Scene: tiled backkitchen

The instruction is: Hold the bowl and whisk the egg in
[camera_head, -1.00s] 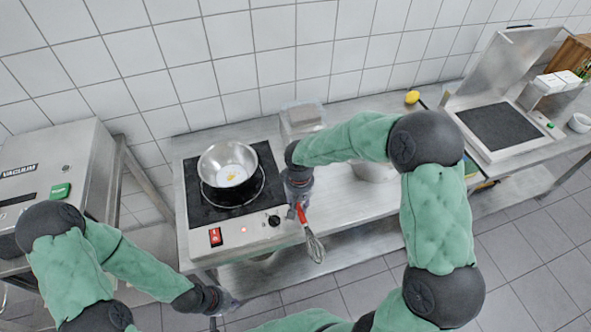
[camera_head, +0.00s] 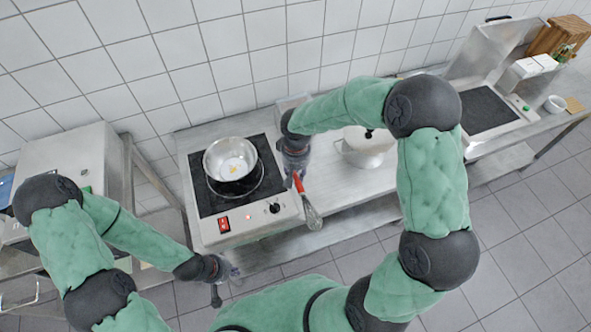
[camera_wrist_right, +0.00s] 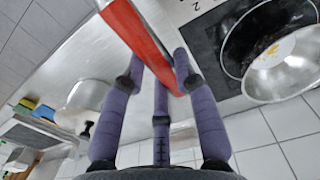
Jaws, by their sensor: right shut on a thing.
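A steel bowl (camera_head: 230,158) with some yellow egg (camera_head: 233,168) in it stands on the black hob (camera_head: 209,200). It also shows at the upper right of the right wrist view (camera_wrist_right: 290,72). My right gripper (camera_head: 297,176) is shut on the red handle of the whisk (camera_head: 302,188), to the right of the hob. The whisk's wire end (camera_head: 313,218) points down past the counter's front edge. The red handle crosses the right wrist view (camera_wrist_right: 145,40) between my purple fingers. My left gripper (camera_head: 226,270) is low in front of the counter, apart from the bowl; its finger opening is too small to tell.
A lidded pot (camera_head: 366,150) stands on the counter behind my right arm. A clear container (camera_head: 291,103) stands near the wall, partly hidden. A second hob (camera_head: 482,110) and a small white bowl (camera_head: 555,103) are at the far right. A steel appliance (camera_head: 75,150) stands at the left.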

